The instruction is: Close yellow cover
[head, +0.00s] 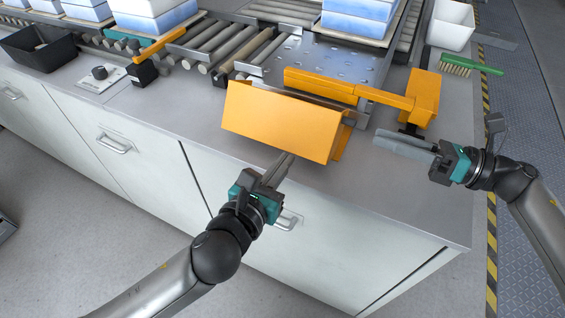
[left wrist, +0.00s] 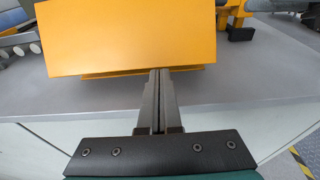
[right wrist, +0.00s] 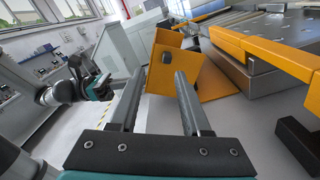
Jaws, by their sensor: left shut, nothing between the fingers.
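The yellow cover (head: 280,122) is a bent yellow panel at the front of the conveyor end, tilted down over the counter's front edge. It fills the top of the left wrist view (left wrist: 125,35) and shows side-on in the right wrist view (right wrist: 190,72). My left gripper (head: 289,156) is shut and empty, its fingertips at the lower edge of the cover. Whether they touch it I cannot tell. My right gripper (head: 380,139) is open and empty, over the counter to the right of the cover.
A yellow arm (head: 350,90) and yellow block (head: 423,97) stand behind the cover. A green brush (head: 468,63) and white bin (head: 453,25) lie at the back right. Rollers (head: 215,50) carry blue-and-white boxes (head: 152,18). The grey counter (head: 420,190) is clear at the front right.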

